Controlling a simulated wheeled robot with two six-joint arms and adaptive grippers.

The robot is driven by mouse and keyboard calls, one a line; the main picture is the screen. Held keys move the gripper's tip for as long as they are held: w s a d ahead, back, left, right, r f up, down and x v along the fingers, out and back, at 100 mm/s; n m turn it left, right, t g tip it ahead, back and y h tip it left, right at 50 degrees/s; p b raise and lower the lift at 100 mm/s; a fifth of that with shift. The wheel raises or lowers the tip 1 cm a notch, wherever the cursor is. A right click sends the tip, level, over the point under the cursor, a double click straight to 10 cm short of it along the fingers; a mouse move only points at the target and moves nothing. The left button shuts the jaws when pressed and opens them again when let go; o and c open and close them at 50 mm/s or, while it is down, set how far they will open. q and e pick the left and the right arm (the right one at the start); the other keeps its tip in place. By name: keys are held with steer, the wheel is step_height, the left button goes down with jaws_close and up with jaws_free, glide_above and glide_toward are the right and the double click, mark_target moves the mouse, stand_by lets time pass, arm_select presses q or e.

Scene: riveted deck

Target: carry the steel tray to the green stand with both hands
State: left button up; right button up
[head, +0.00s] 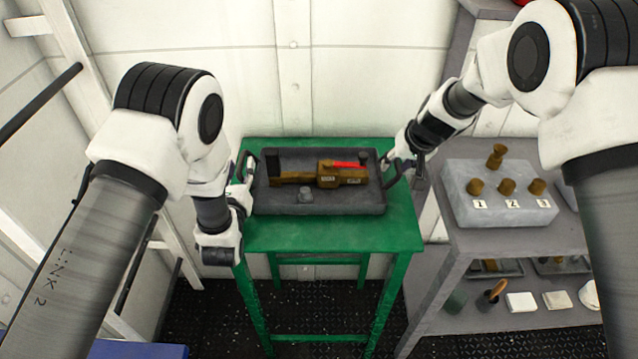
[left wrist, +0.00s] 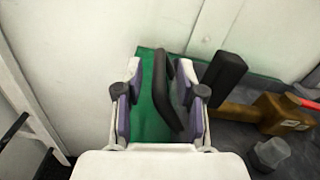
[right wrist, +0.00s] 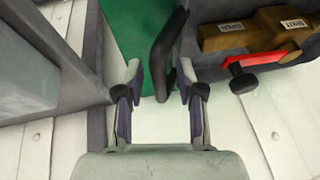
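The dark grey steel tray (head: 340,208) rests on top of the green stand (head: 385,236). It carries a brass valve body (head: 328,175) with a red lever and a small grey knob-like piece (head: 306,195). My left gripper (head: 247,170) is at the tray's left end; in the left wrist view its open fingers stand on either side of the black left handle (left wrist: 163,90), with gaps. My right gripper (head: 390,166) is at the right end; in the right wrist view its fingers are open, with the right handle (right wrist: 168,50) reaching between them, nearer one finger.
A grey shelf unit (head: 470,243) stands at the right, with a grey block (head: 490,213) holding several brass plugs and numbered labels. Its lower shelf holds small items. A white wall (head: 350,65) closes the back. White frame bars stand at the left.

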arm_select(q)
steer(key=s, duration=0.9)
steer(key=shift+d+r, duration=0.1)
steer(key=shift+d, duration=0.1)
arm_select(e)
steer(key=shift+r, duration=0.1)
arm_select(q)
steer(key=shift+s, duration=0.15)
arm_select(e)
steer(key=shift+s+d+r, duration=0.1)
steer(key=shift+r, duration=0.1)
steer(key=v, duration=1.1)
steer(key=shift+s+r, duration=0.2)
arm_select(q)
steer(key=shift+r, duration=0.1)
arm_select(e)
steer(key=shift+r, duration=0.1)
